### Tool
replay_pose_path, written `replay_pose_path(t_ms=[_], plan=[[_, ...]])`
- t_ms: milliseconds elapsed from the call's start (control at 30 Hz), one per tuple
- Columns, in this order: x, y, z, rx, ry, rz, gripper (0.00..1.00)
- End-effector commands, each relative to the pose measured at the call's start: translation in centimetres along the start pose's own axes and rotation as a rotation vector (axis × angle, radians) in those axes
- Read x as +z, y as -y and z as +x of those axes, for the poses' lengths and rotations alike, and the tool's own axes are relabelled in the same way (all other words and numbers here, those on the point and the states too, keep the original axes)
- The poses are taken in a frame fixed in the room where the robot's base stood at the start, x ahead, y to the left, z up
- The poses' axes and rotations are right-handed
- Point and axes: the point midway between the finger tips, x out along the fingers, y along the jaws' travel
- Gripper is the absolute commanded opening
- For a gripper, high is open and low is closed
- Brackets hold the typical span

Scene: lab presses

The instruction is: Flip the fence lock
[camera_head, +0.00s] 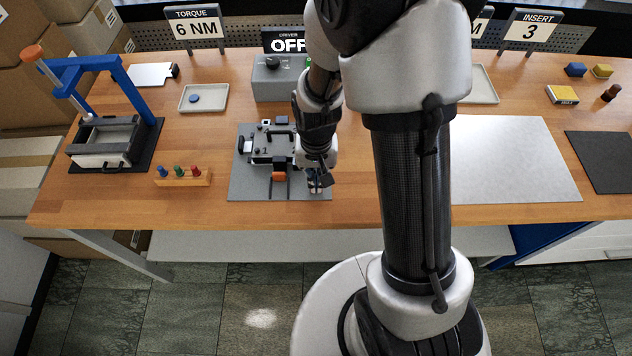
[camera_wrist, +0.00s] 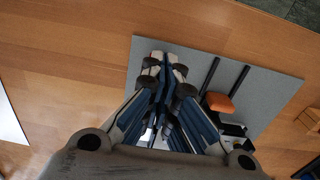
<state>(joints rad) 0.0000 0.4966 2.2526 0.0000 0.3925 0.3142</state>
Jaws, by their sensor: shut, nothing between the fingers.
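A black fixture (camera_head: 262,157) with two dark rails stands on a grey mat (camera_head: 240,188) in the head view. An orange part (camera_head: 279,176) sits at the rails; it also shows in the wrist view (camera_wrist: 219,102). It may be the fence lock, but I cannot tell for certain. My gripper (camera_head: 316,188) is over the mat's right front corner, right of the orange part and apart from it. In the wrist view the fingertips of my gripper (camera_wrist: 165,62) are together and empty. My fingers hide part of the fixture in the wrist view.
A grey driver box (camera_head: 275,82) reading OFF stands behind the fixture. A blue-framed press (camera_head: 100,100) and a wooden rack (camera_head: 183,178) with coloured pegs are at left. A light sheet (camera_head: 520,165) lies at right. The table front is bare beside the mat.

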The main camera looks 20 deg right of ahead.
Motion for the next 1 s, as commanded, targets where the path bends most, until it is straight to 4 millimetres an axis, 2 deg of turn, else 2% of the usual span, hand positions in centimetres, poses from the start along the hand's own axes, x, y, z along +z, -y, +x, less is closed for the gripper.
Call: replay_pose_path(t_ms=[1000], plan=[[0.0, 0.0, 1.6, 0.0, 0.0, 0.0, 0.0]])
